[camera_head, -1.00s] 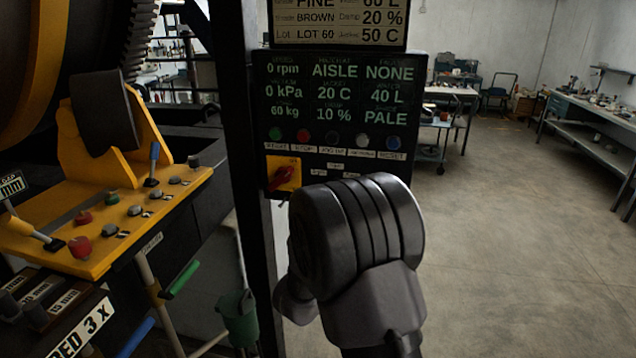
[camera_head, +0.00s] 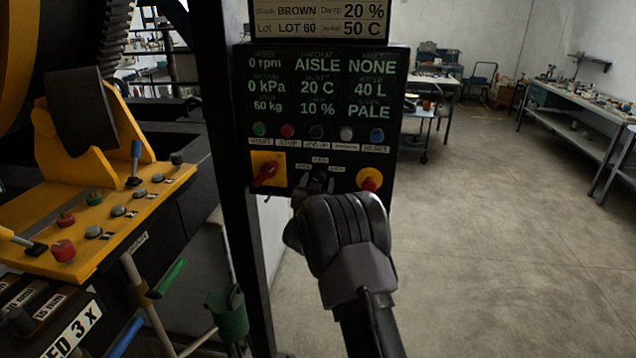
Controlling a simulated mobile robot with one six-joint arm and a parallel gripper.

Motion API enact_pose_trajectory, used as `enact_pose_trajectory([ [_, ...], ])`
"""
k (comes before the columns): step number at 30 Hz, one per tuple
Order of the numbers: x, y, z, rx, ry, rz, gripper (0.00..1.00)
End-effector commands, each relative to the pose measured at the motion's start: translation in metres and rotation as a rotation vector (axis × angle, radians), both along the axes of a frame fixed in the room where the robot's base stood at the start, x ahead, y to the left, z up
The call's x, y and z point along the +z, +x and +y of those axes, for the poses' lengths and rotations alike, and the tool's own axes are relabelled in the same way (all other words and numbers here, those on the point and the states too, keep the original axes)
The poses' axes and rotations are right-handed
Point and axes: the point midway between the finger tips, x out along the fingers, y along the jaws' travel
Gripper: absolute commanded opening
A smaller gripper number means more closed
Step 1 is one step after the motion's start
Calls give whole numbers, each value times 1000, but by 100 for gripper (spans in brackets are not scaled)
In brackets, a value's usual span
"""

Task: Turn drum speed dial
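The black control panel (camera_head: 232,85) stands ahead on a dark post. In its lower middle, small white labels (camera_head: 320,160) surround a dark shape (camera_head: 318,181), which may be the drum speed dial; I cannot clearly separate it from my fingers. My gripper (camera_head: 315,192) is just below and in front of that spot, seen from behind. Its wrist hides the panel's lower edge. The fingertips are dark against the dark panel, so neither their opening nor any contact shows.
A red switch on a yellow plate (camera_head: 267,170) is left of my gripper, and a red button on yellow (camera_head: 369,179) is right. A row of push buttons (camera_head: 317,131) runs above. A yellow console (camera_head: 100,215) stands at the left. The floor at the right (camera_head: 480,230) is clear.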

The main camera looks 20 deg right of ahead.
Motion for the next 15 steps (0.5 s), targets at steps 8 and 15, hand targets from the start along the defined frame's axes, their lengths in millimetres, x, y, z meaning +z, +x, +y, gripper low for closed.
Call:
enact_pose_trajectory([
  [8,0,0,0,0,0,0,6],
  [15,-1,0,0,0,11,-9,0],
])
